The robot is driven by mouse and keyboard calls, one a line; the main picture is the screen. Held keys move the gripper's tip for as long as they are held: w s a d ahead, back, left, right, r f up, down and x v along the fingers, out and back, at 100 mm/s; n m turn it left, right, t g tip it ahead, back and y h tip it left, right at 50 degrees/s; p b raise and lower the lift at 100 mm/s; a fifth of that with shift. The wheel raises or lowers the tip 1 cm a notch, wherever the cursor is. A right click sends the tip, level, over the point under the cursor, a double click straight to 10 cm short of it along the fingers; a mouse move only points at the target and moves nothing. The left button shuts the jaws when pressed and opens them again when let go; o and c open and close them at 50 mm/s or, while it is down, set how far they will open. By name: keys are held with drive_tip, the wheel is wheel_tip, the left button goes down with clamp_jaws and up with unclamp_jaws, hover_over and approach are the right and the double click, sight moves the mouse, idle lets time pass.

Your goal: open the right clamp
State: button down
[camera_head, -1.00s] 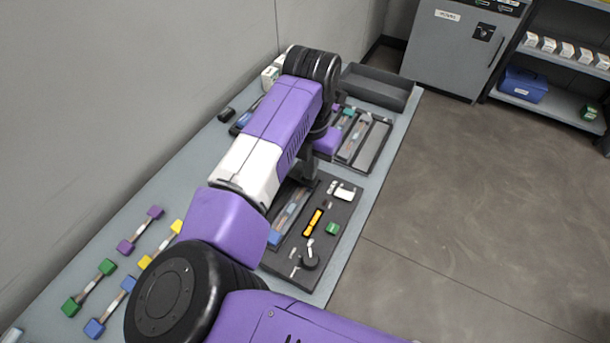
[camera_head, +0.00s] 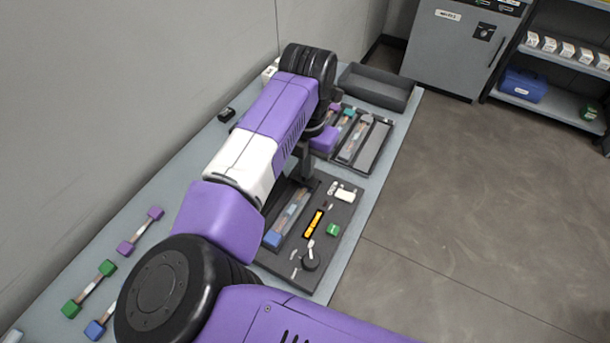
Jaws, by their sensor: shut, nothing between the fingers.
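A dark panel (camera_head: 325,262) lies on the bench under and right of my arm. It carries a long slot with a blue-ended strip (camera_head: 287,219), an orange-lit display (camera_head: 313,224), a green block (camera_head: 333,230), a black round knob (camera_head: 311,262) and white pieces (camera_head: 345,191). I cannot tell which small part is the right clamp; part of the panel is hidden by my arm. My gripper (camera_head: 303,177) points down over the panel's far end. It looks shut and empty, small and partly hidden by my wrist; contact cannot be judged.
A divided tray (camera_head: 376,147) with coloured-ended strips lies just beyond the panel, and an empty dark bin (camera_head: 377,83) stands behind it. Purple (camera_head: 140,232) and green (camera_head: 90,289) ended pieces lie at the near left. The wall borders the bench's left side.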

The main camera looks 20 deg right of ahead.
sight(293, 173)
drive_tip(key=shift+w+a+r, duration=0.1)
drive_tip(key=shift+a, duration=0.15)
drive_tip(key=shift+w+r, duration=0.2)
drive_tip(key=shift+r, duration=0.45)
wheel_tip(293, 173, up, 8)
drive_tip(key=w+a+p, duration=0.1)
drive_tip(key=w+p, duration=0.1)
drive_tip(key=p, duration=0.1)
drive_tip(key=shift+w+a+p, duration=0.2)
drive_tip(key=shift+a+p, duration=0.2)
idle(1.1)
